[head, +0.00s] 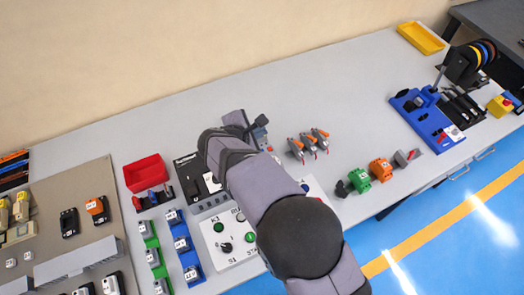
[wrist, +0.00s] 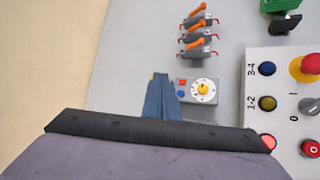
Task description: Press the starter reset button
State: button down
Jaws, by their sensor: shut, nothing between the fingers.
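A small grey starter unit (wrist: 203,97) lies on the table in the wrist view. It has a yellow dial, a blue square button (wrist: 182,94) and a red square button (wrist: 182,83). No label is readable, so I cannot tell which one is the reset button. My gripper (wrist: 160,80) is shut and empty, with its fingertips just left of the starter in the wrist view. I cannot tell their height above the table or whether they touch it. In the head view my gripper (head: 240,120) and arm cover much of the starter's area.
A white control box (wrist: 285,95) with several buttons stands to the right in the wrist view. Several grey devices with orange levers (wrist: 198,38) stand above the starter there. In the head view, a red bin (head: 146,172) stands left; the table behind my gripper is clear.

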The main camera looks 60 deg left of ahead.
jog(key=shift+f+b, duration=2.35)
jog(key=shift+f, duration=1.2)
jog(key=shift+f, duration=0.2)
jog(key=shift+f+b, duration=0.25)
jog(key=shift+b, duration=0.25)
jog(key=shift+f+b, duration=0.4)
jog(key=shift+r, duration=0.15)
jog(key=shift+r+p, duration=0.5)
jog(key=shift+r, duration=0.2)
jog(key=shift+r+p, duration=1.7)
jog(key=shift+r, duration=0.8)
